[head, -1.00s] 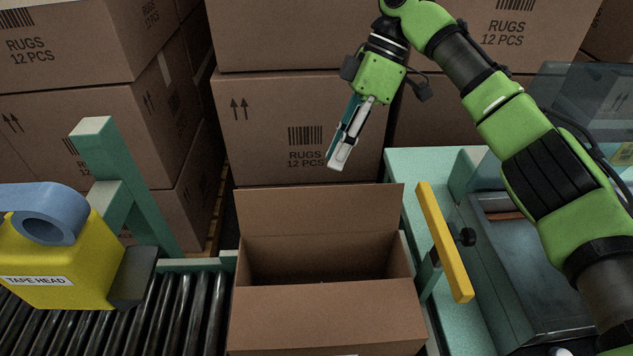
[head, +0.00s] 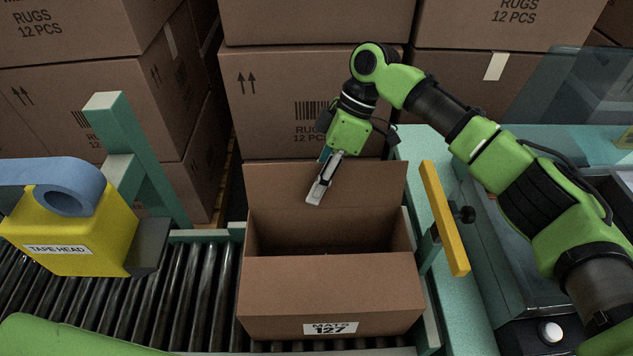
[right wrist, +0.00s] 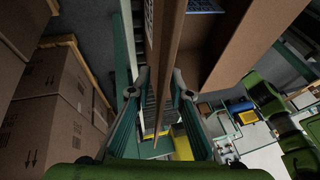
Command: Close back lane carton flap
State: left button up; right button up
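An open brown carton (head: 380,290), labelled MATS 127, stands on the roller lane in the head view. Its back flap (head: 270,190) stands roughly upright along the rear edge. My right gripper (head: 315,196) reaches down over the flap's top edge, with a pale finger in front of the flap. In the right wrist view, the right gripper's fingers (right wrist: 160,90) are spread apart. The flap (right wrist: 168,75) shows nearly edge-on between them; I cannot tell whether it touches either finger. The carton's inside is dark. My left gripper is out of view.
A yellow tape head (head: 85,235) with a blue roll is left of the carton, above rollers (head: 185,290). A yellow bar (head: 444,220) stands close on the right. Stacked RUGS cartons (head: 290,90) rise behind.

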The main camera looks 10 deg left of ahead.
aim_at(307, 206)
grip_shut()
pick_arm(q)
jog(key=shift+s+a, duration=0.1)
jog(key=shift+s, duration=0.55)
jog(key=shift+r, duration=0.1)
pick_arm(e)
jog(key=shift+s+r+t+p, duration=0.1)
jog(key=shift+s+t+p, duration=0.25)
jog(key=shift+t+p, duration=0.3)
jog(key=shift+s+d+n+t+y+p, duration=0.15)
jog(key=shift+s+n+t+y+p, duration=0.25)
jog(key=shift+t, duration=0.35)
jog(key=shift+s+t, duration=0.45)
jog(key=shift+t, duration=0.45)
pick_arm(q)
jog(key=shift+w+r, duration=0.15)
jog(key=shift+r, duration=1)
pick_arm(e)
jog(key=shift+s+d+f+n+t+y, duration=0.1)
jog(key=shift+s+n+t+y, duration=0.1)
jog(key=shift+t, duration=0.25)
jog(key=shift+s+f+n+t+y, duration=0.1)
jog(key=shift+s+t, duration=0.05)
jog(key=shift+t, duration=0.3)
